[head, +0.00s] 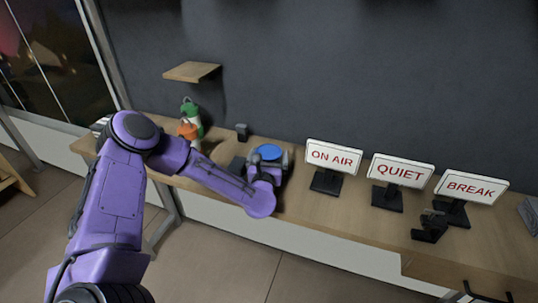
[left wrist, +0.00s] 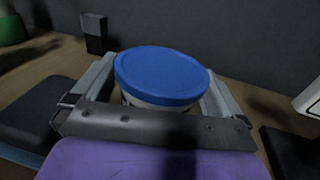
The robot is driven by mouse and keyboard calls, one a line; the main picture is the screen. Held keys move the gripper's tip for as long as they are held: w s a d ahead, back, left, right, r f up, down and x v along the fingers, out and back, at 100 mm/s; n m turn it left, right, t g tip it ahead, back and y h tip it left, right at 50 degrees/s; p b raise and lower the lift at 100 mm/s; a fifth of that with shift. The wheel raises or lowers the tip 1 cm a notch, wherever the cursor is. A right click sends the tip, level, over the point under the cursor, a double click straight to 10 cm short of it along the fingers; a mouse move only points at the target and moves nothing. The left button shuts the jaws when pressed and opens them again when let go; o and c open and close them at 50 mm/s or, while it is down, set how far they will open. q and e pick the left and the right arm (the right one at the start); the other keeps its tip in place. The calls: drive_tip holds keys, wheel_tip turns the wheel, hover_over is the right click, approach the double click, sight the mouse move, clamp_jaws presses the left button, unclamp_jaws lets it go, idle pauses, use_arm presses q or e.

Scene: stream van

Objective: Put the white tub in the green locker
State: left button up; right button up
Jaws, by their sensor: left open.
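The white tub (head: 268,151) has a blue lid and stands on the wooden desk near the wall. In the left wrist view the tub (left wrist: 162,72) shows mostly its lid, with a strip of pale side below it. My left gripper (head: 267,164) is open, with one finger on each side of the tub. I cannot tell whether the fingers touch it. The gripper's body hides most of the tub's lower side. The green locker is not in view. My right gripper is not in view.
Green (head: 191,112) and orange (head: 187,130) items and a small black block (head: 242,131) stand left of the tub. Signs reading ON AIR (head: 334,156), QUIET (head: 400,171) and BREAK (head: 470,187) stand to the right. A black object (head: 430,226) lies before them. A small shelf (head: 192,71) is above.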

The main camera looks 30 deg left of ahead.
use_arm(q)
drive_tip(key=c, duration=1)
